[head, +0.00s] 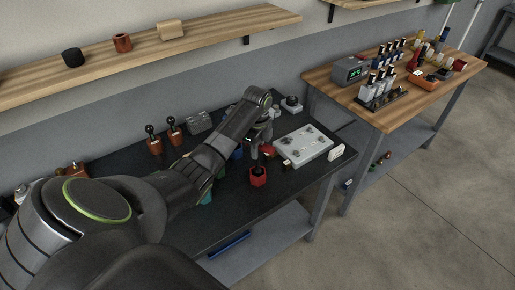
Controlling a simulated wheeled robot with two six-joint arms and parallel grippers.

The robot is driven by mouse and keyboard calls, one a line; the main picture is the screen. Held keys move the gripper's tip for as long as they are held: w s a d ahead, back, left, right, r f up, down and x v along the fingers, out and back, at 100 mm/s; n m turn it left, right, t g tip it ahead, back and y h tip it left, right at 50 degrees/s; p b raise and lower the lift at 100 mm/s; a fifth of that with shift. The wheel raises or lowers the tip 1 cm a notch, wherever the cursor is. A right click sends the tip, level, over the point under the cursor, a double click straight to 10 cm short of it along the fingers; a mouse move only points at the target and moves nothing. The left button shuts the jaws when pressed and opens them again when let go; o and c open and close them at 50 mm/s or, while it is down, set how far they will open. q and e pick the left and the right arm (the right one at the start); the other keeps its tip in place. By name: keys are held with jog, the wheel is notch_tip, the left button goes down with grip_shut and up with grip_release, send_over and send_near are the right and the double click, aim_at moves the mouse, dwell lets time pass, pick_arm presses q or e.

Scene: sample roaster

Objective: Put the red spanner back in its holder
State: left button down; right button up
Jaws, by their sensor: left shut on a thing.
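My left arm reaches in from the left over the dark bench. Its gripper (259,147) points down and is shut on a thin dark upright piece, likely the red spanner's handle. That piece stands above a small red holder-like block (258,177) on the bench. I cannot tell whether its lower end is inside the block or just in front of or above it. A small red patch (268,151) shows right beside the fingers; I cannot tell what it belongs to. My right gripper is not in view.
A pale plate with round knobs (304,146) lies right of the gripper, with a small white card (336,153) beside it. Two orange blocks with black-knobbed sticks (154,145) and a grey box (199,122) stand behind my arm. A wooden table (400,118) stands at right.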

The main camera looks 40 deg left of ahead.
pick_arm(q)
jog(key=shift+f, duration=0.1)
jog(key=shift+f+b, duration=0.45)
jog(key=shift+f, duration=0.95)
jog(key=c, duration=1.1)
grip_release()
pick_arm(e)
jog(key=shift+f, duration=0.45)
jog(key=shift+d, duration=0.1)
